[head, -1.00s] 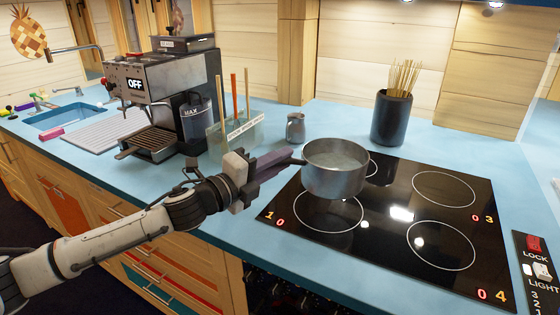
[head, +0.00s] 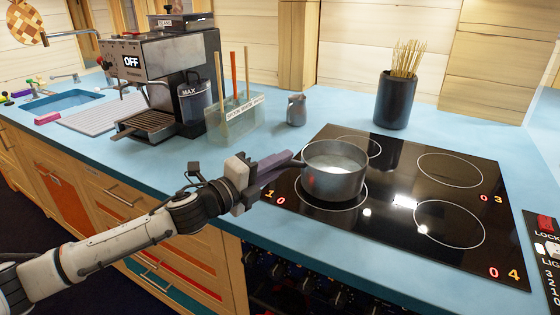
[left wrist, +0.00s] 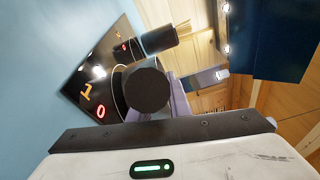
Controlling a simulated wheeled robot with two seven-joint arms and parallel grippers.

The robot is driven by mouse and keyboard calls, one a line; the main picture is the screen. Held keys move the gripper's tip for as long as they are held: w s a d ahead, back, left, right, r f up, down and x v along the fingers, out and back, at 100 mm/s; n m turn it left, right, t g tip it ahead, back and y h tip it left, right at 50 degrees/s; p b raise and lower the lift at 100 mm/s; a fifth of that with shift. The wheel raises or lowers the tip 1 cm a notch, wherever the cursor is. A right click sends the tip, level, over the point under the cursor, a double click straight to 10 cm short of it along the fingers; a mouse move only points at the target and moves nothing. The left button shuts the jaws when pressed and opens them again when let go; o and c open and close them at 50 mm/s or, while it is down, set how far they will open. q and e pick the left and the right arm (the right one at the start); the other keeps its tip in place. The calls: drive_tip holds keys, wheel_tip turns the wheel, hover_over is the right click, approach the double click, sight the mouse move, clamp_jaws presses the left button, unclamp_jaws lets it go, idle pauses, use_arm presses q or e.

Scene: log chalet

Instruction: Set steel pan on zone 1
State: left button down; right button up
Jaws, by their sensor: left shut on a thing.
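The steel pan (head: 334,182) is upright over zone 1 (head: 331,206), the front-left ring of the black hob, and hides most of that ring. Its base looks on or very close to the glass; I cannot tell whether it touches. My left gripper (head: 280,166) is shut on the pan's handle, to the left of the pan. In the left wrist view a dark round end (left wrist: 148,90), probably the handle's, stands between the fingers and hides much of the pan. My right gripper is not in view.
The hob (head: 405,240) has clear rings at zones 3 and 4. A small metal jug (head: 296,110) and a dark pot of sticks (head: 396,100) stand behind it. A utensil holder (head: 238,125) and coffee machine (head: 165,75) stand to the left.

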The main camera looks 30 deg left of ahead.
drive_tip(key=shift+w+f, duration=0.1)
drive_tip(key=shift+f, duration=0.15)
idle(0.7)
use_arm(q)
drive_tip(key=c, duration=1.6)
unclamp_jaws()
drive_tip(key=shift+d+b, duration=0.1)
drive_tip(key=shift+b, duration=0.2)
drive_tip(key=shift+o, duration=0.2)
drive_tip(key=shift+s+f, duration=0.1)
drive_tip(key=shift+f, duration=0.75)
drive_tip(key=v, duration=0.2)
drive_tip(key=b+v, duration=0.1)
drive_tip(key=v, duration=0.2)
drive_tip(key=b+v, duration=0.1)
drive_tip(key=v, duration=0.2)
drive_tip(key=shift+r, duration=0.25)
drive_tip(key=shift+s+a+r, duration=0.15)
drive_tip(key=shift+s+a, duration=0.05)
drive_tip(key=shift+s, duration=0.35)
drive_tip(key=shift+s+a+r, duration=0.15)
drive_tip(key=shift+s+a, duration=0.05)
drive_tip(key=shift+s, duration=0.35)
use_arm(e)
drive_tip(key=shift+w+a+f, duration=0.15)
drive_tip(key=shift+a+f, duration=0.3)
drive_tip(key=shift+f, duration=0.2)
